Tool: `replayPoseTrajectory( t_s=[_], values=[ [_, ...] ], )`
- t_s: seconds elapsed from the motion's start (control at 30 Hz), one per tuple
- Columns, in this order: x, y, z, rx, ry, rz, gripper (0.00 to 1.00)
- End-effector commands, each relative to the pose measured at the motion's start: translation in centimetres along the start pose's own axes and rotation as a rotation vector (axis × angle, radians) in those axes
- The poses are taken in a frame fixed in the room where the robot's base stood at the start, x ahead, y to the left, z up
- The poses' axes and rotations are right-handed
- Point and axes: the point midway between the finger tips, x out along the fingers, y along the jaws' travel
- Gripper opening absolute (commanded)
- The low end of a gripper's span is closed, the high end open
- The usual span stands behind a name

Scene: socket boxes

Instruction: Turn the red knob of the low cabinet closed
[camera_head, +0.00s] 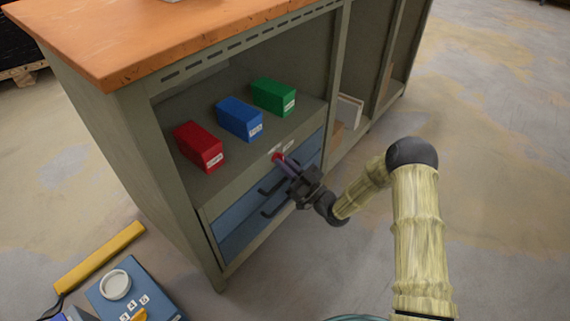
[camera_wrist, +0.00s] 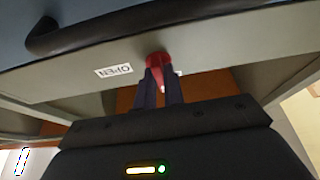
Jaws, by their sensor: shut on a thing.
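The low cabinet (camera_head: 160,101) has an orange top and grey-green sides. Its red knob (camera_head: 278,157) sits on the front rail between the open shelf and the blue drawers. My gripper (camera_head: 284,163) reaches it from the front right and is shut on it. In the wrist view the red knob (camera_wrist: 158,62) shows between the two dark fingertips of my gripper (camera_wrist: 160,76), which hide part of it. A white label (camera_wrist: 114,70) reading OPEN, upside down in this view, is left of the knob. Another label is mostly hidden behind the fingers.
Red (camera_head: 199,146), blue (camera_head: 239,118) and green (camera_head: 274,96) boxes stand on the shelf above. A blue box with numbered labels (camera_head: 128,283) is at the lower left. The floor on the right is clear.

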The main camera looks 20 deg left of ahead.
Motion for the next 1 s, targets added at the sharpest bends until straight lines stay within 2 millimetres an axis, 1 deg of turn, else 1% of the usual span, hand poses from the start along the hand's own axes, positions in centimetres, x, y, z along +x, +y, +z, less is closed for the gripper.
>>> replayPoseTrajectory(
  t_s=[0.13, 0.17, 0.23, 0.27, 0.53, 0.67, 0.77, 0.87, 1.0],
  values=[
    [-0.2, 0.1, 0.1, -0.001, -0.005, 0.002, 0.00],
    [-0.2, 0.1, 0.1, -0.001, -0.005, 0.002, 0.16],
    [-0.2, 0.1, 0.1, 0.000, -0.004, 0.001, 0.30],
    [-0.2, 0.1, 0.1, 0.000, -0.004, 0.001, 0.32],
    [-0.1, 0.0, 0.1, 0.001, -0.002, 0.000, 0.32],
    [-0.7, 0.0, 0.0, 0.002, -0.002, 0.000, 0.32],
    [-1.8, 0.0, -0.1, 0.003, -0.004, 0.002, 0.32],
    [-3.5, 0.1, -0.2, 0.003, -0.005, 0.004, 0.32],
    [-6.2, 0.1, -0.2, 0.004, -0.004, 0.005, 0.32]
  ],
)
